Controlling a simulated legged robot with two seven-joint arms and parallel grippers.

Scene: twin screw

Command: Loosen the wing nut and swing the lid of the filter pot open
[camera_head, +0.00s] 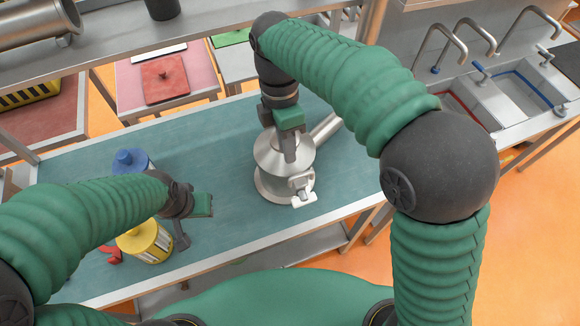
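The metal filter pot (272,185) stands on the teal tabletop, with a cone-shaped upper part and a tube slanting up to the right. A pale fitting, which looks like the wing nut (303,192), sits on its front right side. The lid looks shut, but its top is partly hidden by my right gripper (287,150). That gripper points down at the top of the pot; I cannot tell whether it touches or grips anything. My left gripper (190,228) is left of the pot, apart from it, beside the yellow can; its finger opening is unclear.
A yellow can (147,240) and a blue-topped can (130,160) stand at the left of the table (230,215), with a red item (112,254) near them. Sinks with taps (515,95) are at the right. A shelf (110,45) runs along the back. The table between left gripper and pot is clear.

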